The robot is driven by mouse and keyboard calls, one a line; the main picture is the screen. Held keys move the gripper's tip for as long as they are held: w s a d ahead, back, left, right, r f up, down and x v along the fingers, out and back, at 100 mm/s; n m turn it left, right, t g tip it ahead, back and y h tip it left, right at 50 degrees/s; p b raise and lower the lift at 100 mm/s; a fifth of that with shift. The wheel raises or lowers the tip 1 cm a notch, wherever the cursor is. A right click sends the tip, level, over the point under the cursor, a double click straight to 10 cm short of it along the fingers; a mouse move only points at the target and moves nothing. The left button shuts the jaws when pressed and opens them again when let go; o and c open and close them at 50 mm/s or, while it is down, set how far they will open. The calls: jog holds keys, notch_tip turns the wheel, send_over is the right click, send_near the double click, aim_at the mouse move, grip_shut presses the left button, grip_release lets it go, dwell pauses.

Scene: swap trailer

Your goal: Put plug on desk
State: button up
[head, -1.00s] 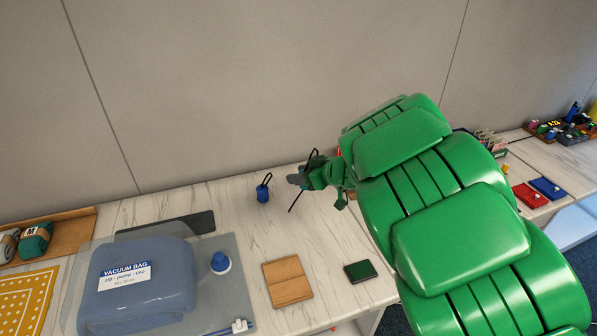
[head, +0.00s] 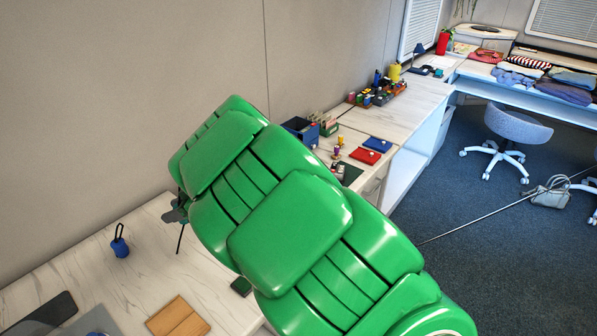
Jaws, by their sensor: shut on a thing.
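My gripper (head: 176,213) is at the left edge of my large green arm, which hides most of it. It is shut on a dark grey thing with a thin black rod or cord (head: 180,238) hanging down. I cannot tell whether this is the plug, as it is small and partly covered. It appears to be above the white marbled desk (head: 60,268). A small blue object with a black loop on top (head: 120,245) stands on the desk to the left of my gripper, apart from it.
A wooden block (head: 178,318) and a dark grey mat (head: 42,312) lie at the front. Another desk on the right holds a blue box (head: 300,130), a red pad (head: 364,156) and a blue pad (head: 378,145). A grey chair (head: 517,125) stands on the open carpet.

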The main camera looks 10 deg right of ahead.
jog(key=w+d+f+m+t, duration=0.1)
jog(key=w+d+f, duration=0.15)
jog(key=d, duration=0.95)
jog(key=w+d+f+m+t+h, duration=0.15)
jog(key=w+d, duration=0.25)
jog(key=d, duration=0.9)
jog(key=w+d+f+m+y, duration=0.1)
jog(key=w+d+f, duration=0.2)
jog(key=d, duration=0.9)
jog(key=shift+n+h, duration=0.25)
jog(key=shift+w+f, duration=1.5)
jog(key=shift+w, duration=0.6)
jog(key=shift+w+f, duration=1.55)
jog(key=shift+w, duration=0.6)
jog(key=shift+w+f, duration=1.5)
jog(key=shift+w, duration=0.6)
jog(key=shift+w+f, duration=0.3)
jog(key=shift+f, duration=1.6)
jog(key=shift+f, duration=0.1)
